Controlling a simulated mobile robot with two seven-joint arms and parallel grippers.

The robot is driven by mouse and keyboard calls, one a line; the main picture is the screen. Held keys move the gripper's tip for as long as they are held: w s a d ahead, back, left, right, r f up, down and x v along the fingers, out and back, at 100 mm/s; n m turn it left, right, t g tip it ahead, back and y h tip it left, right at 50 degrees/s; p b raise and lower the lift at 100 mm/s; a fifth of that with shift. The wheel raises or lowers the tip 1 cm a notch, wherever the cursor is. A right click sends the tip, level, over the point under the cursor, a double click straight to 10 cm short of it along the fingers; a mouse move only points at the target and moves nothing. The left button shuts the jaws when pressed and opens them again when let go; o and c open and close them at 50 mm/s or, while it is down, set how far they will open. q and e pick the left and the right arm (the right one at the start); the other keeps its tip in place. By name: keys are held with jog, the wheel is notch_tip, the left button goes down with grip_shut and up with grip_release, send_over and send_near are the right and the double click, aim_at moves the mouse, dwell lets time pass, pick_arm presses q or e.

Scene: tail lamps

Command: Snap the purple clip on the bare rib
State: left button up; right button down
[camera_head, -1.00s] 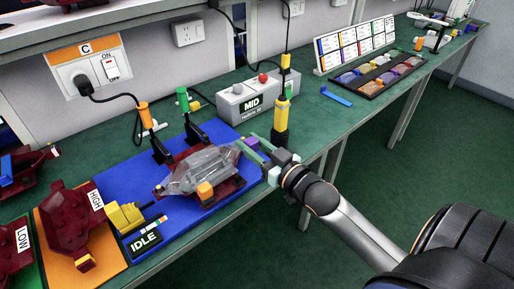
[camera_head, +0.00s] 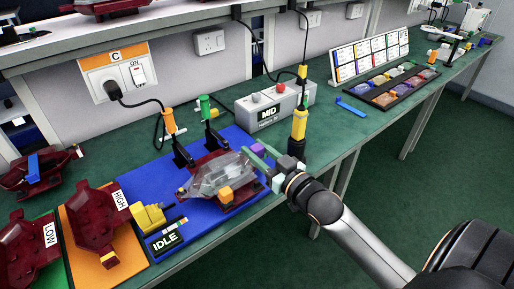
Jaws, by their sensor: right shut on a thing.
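The tail lamp, a clear housing (camera_head: 215,176) on a dark red base (camera_head: 240,192), sits on the blue mat (camera_head: 147,187). An orange clip (camera_head: 225,195) shows on its near side. The purple clip (camera_head: 258,149) is at the fingertips of my right gripper (camera_head: 262,160), which is shut on it just right of the housing's right end. I cannot tell whether the clip touches the lamp. The bare rib is too small to make out. My left gripper is not in view.
Black clamps with green (camera_head: 205,107) and orange (camera_head: 169,120) handles stand behind the lamp. A yellow block (camera_head: 150,218) and the IDLE display (camera_head: 166,242) are at left. The grey MID box (camera_head: 270,112) and a hanging yellow-black screwdriver (camera_head: 299,124) are behind my gripper.

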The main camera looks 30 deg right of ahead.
notch_tip(320, 180, down, 4)
jog(key=shift+r+b, duration=0.2)
jog(key=shift+b, duration=0.7)
jog(key=shift+f+b, duration=0.35)
jog(key=shift+f, duration=0.3)
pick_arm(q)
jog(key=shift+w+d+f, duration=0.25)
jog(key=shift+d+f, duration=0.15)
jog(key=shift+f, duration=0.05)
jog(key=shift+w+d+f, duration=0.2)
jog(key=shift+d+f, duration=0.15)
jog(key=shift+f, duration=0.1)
pick_arm(e)
jog(key=shift+f, duration=0.35)
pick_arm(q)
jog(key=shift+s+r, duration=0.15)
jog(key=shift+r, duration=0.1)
pick_arm(e)
jog(key=shift+r, duration=0.1)
pick_arm(q)
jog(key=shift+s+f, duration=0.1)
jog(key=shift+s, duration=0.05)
jog(key=shift+p, duration=0.35)
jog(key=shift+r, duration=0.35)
pick_arm(e)
jog(key=shift+f, duration=0.2)
